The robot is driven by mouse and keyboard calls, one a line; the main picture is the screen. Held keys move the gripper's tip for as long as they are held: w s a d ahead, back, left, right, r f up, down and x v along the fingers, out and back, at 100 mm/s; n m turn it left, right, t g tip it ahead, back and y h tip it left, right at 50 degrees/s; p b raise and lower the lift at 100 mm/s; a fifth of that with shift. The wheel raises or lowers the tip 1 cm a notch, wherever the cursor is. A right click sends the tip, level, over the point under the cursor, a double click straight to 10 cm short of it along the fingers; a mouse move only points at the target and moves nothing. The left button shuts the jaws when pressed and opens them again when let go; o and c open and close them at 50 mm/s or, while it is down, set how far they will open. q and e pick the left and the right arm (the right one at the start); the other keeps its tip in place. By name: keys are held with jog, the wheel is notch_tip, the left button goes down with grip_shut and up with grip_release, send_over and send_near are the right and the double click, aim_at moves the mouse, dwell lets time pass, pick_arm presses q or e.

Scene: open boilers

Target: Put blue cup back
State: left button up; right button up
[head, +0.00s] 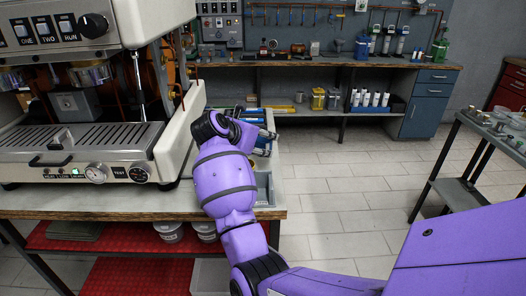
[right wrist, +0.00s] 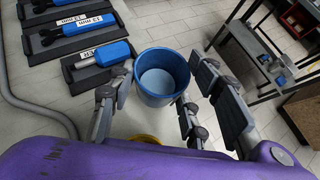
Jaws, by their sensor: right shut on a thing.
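The blue cup (right wrist: 163,78) shows in the right wrist view, upright with its open top toward the camera and looking empty inside. My right gripper (right wrist: 148,98) has its grey fingers on either side of the cup and is shut on it. In the head view my right gripper (head: 266,140) is beyond the right end of the coffee machine, over the counter's end. My purple arm hides part of it, and the cup cannot be made out clearly there. My left gripper is not in view.
Several blue-handled black tools (right wrist: 82,42) with labels lie left of the cup. The coffee machine (head: 90,145) stands close on the left on the counter (head: 100,204). A workbench (head: 330,62) runs along the back. A dark metal table (head: 455,190) stands right, with open floor between.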

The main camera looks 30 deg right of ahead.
jog(key=shift+w+d+f, duration=0.15)
jog(key=shift+d+f, duration=0.2)
jog(key=shift+f, duration=0.05)
jog(key=f, duration=0.3)
jog(key=shift+w+d+f, duration=0.1)
jog(key=shift+d+f, duration=0.05)
jog(key=shift+d, duration=0.1)
jog(key=shift+f, duration=0.15)
jog(key=shift+a+f, duration=0.1)
jog(key=shift+f, duration=0.15)
jog(key=o, duration=1.3)
jog(key=shift+c, duration=0.2)
